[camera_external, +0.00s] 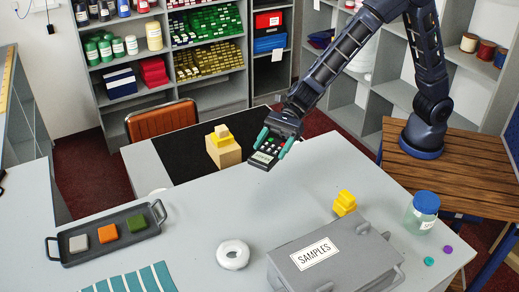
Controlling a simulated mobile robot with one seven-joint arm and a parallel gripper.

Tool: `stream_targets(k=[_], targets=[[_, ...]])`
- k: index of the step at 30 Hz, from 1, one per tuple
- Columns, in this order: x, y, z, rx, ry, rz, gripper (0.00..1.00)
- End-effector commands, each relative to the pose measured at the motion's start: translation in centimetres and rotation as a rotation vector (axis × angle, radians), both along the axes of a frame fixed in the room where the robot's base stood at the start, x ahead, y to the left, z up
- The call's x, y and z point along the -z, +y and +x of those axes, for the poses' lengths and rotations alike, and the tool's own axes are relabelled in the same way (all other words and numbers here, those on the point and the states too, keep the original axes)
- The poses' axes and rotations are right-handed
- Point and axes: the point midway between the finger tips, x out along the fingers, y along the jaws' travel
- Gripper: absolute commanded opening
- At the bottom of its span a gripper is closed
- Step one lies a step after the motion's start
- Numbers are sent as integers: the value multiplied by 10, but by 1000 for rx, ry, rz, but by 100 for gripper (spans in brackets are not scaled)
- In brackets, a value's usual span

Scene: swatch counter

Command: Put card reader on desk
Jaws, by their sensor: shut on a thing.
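The card reader (264,157) is a small dark device with a light screen and a keypad. My gripper (272,146) has teal fingers, one on each side of the card reader, and is shut on it. The reader is tilted and appears held above the grey desk (205,210), near its back edge; the exact height is hard to tell. The far parts of the reader are hidden by my gripper.
The desk's middle is clear.

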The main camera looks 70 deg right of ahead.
Motion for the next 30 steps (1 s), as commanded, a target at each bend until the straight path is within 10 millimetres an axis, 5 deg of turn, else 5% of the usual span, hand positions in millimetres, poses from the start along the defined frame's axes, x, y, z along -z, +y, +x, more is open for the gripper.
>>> stream_targets(k=[6, 15, 30], targets=[[32, -83, 62, 171, 2, -1, 31], [70, -207, 125, 407, 2, -1, 31], [120, -434, 171, 811, 1, -1, 31]])
